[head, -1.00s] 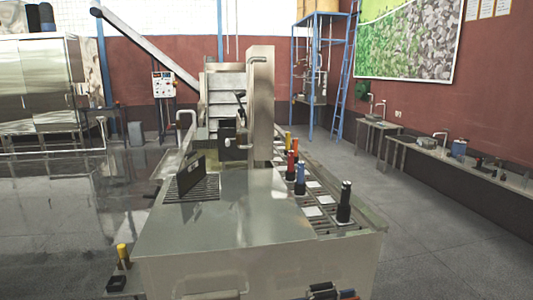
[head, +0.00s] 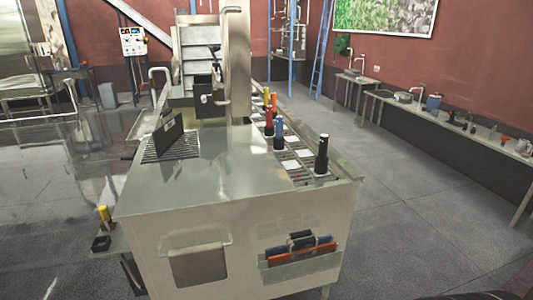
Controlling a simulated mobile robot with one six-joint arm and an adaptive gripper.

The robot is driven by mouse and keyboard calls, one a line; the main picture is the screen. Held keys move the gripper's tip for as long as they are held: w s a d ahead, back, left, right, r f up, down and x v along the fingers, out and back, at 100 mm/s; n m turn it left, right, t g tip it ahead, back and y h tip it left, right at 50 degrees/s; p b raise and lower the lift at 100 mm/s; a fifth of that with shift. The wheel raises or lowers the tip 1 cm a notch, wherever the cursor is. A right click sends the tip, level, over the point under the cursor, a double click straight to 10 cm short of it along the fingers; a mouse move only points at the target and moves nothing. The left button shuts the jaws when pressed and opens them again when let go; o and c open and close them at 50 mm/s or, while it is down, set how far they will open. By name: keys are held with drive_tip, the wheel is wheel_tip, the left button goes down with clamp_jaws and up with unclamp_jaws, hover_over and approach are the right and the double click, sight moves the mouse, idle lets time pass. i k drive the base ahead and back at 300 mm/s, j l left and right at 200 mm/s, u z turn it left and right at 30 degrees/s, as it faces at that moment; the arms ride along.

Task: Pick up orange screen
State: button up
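An orange strip (head: 302,253), which looks like the edge of the orange screen, shows in a metal holder (head: 330,263) on the front face of the steel machine. Blue and black pieces (head: 301,239) sit close behind it in the same holder. The holder's front hides the lower part of the orange piece. My gripper cannot be made out in the head view.
The steel machine (head: 205,175) stands in the middle, with a flat top and a handled panel (head: 199,266) on its front. Black, blue, red and yellow upright handles (head: 321,155) line its right side. A yellow-topped piece (head: 103,214) stands at the left. Floor (head: 430,210) is clear at right.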

sight(316, 251)
drive_tip(key=i+l+u, duration=0.5)
drive_tip(key=u, duration=0.2)
drive_tip(key=i+l+u, duration=0.15)
drive_tip(key=l+u, duration=0.2)
drive_tip(key=l, duration=0.15)
